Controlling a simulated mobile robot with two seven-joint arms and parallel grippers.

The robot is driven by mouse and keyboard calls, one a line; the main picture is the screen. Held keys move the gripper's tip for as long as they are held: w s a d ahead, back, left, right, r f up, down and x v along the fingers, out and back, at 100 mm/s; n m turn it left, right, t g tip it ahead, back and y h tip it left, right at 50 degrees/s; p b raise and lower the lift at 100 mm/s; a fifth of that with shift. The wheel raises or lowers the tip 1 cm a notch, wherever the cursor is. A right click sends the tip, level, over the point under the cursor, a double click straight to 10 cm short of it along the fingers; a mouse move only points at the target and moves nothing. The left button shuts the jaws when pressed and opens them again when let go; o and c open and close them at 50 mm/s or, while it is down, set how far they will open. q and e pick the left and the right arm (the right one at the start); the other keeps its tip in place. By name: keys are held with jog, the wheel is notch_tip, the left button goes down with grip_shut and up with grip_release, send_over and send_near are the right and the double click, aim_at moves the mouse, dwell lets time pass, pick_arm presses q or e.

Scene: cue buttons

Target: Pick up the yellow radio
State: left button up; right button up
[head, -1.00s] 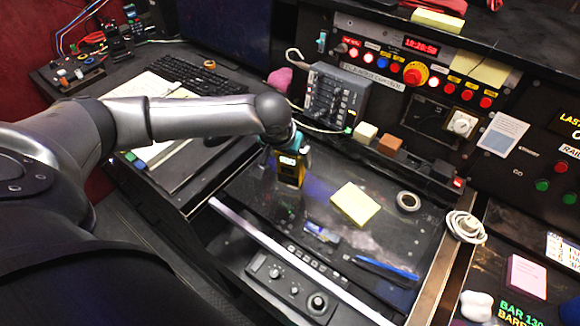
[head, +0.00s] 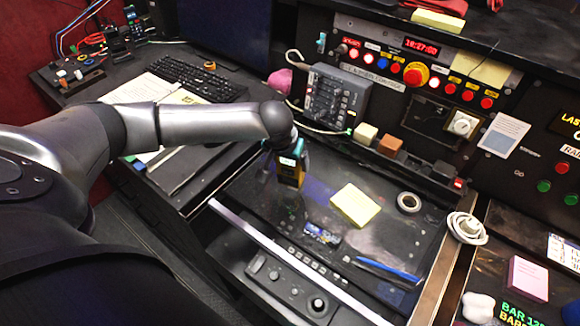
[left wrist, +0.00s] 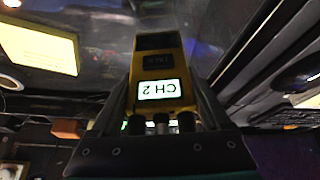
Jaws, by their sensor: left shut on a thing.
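The yellow radio (head: 290,171) is yellow and black with a small lit screen. In the left wrist view the radio (left wrist: 158,65) sits between my fingers, and its screen reads "CH 2". My left gripper (head: 297,152) is shut on the radio's top end, with the radio hanging below it. It is over the dark desk surface (head: 325,205), apparently clear of it. The gripper's upper side is partly hidden by my arm. My right gripper is not in view.
A yellow note pad (head: 355,205), a tape roll (head: 408,202) and a blue pen (head: 387,270) lie on the desk to the right. A grey switch box (head: 336,97) stands behind. A keyboard (head: 197,78) is at the back left.

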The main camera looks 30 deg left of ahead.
pick_arm(q)
jog(key=c, duration=0.5)
